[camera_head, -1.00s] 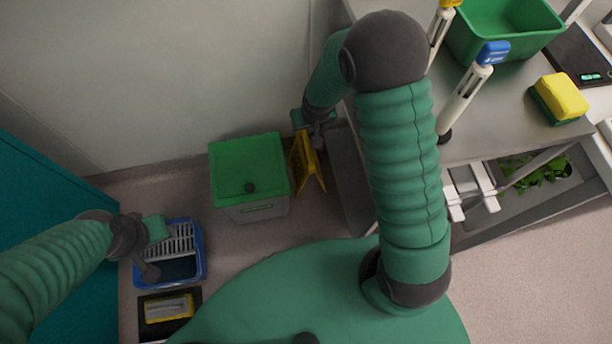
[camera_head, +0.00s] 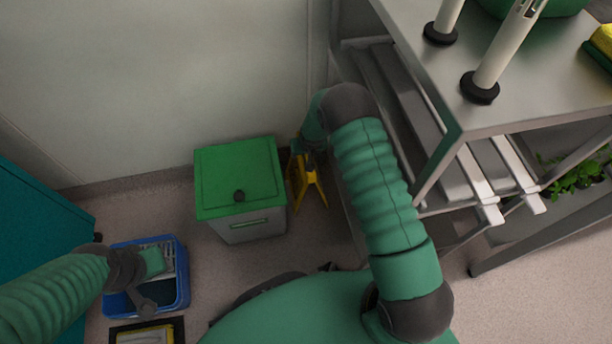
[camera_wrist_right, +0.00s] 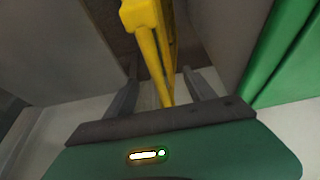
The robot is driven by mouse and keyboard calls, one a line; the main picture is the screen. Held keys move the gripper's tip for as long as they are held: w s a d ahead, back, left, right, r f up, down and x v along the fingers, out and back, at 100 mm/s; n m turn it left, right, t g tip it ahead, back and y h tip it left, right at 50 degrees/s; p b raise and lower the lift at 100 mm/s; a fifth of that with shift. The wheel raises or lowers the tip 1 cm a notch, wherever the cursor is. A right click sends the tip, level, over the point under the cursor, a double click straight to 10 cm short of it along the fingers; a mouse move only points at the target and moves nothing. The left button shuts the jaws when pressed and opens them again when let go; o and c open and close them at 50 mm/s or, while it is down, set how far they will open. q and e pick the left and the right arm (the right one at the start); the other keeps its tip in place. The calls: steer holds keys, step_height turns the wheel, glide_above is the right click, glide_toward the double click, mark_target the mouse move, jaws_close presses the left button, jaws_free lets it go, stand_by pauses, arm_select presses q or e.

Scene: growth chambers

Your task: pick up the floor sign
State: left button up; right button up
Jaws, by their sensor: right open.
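The yellow floor sign (camera_head: 306,186) stands on the floor in the head view, its legs spread in an A-shape. It is in the gap between the green-lidded bin and the metal bench. My right gripper (camera_head: 302,150) is at its top, which the gripper and arm partly hide. In the right wrist view, the sign (camera_wrist_right: 146,48) runs between the two fingers of my right gripper (camera_wrist_right: 160,76). The fingers are open, with visible room on both sides of it. My left gripper (camera_head: 146,276) hangs over the blue bucket; its finger opening is unclear.
The green-lidded bin (camera_head: 240,182) stands close left of the sign. The metal bench (camera_head: 440,118), with rails below, is close on the right. A wall (camera_head: 190,70) is behind. The blue bucket (camera_head: 183,292) and a dark tray (camera_head: 178,326) are at the lower left.

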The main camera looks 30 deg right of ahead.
steer(key=b+x, duration=0.3)
steer(key=x, duration=0.1)
steer(key=shift+f, duration=0.4)
steer(key=shift+f+b, duration=0.25)
steer(key=shift+b, duration=0.05)
jaws_close()
stand_by(0.3)
